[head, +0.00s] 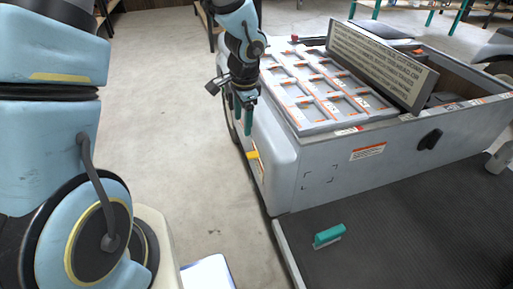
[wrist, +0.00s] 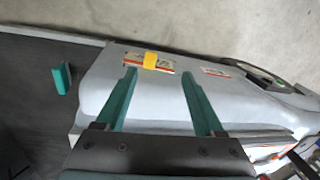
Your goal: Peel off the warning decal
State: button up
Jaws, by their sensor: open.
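The warning decal is a small orange-and-white label with dark print (wrist: 167,66) on the cart's grey end face, with a yellow tab (wrist: 150,60) standing out from it. In the head view the yellow tab (head: 253,155) shows at the cart's left end, and the decal is seen nearly edge-on. My gripper (wrist: 158,76) is open and empty, its two teal fingers pointing toward that face. In the wrist view the tab lies just beyond the fingertips, nearer the left finger. In the head view my gripper (head: 243,120) hangs above the tab, apart from it.
The grey cart (head: 315,160) carries a slotted tray (head: 325,92) and a tilted sign board (head: 380,62). Another orange label (head: 367,151) and black corner marks (head: 320,177) are on its long side. A teal-handled tool (head: 328,236) lies on the dark mat (head: 420,220). Floor left of the cart is clear.

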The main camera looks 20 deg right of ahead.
jog(key=m+b, duration=0.1)
jog(key=m, duration=0.1)
send_near(255, 154)
jog(key=f+b, duration=0.1)
jog(key=f, duration=0.1)
jog(key=w+f, duration=0.1)
jog(key=f, duration=0.2)
jog(key=f+b, duration=0.1)
jog(key=f, duration=0.2)
jog(key=shift+w+f+b, duration=0.2)
jog(key=shift+w+b, duration=0.1)
jog(key=shift+b, duration=0.05)
grip_shut()
dwell(0.5)
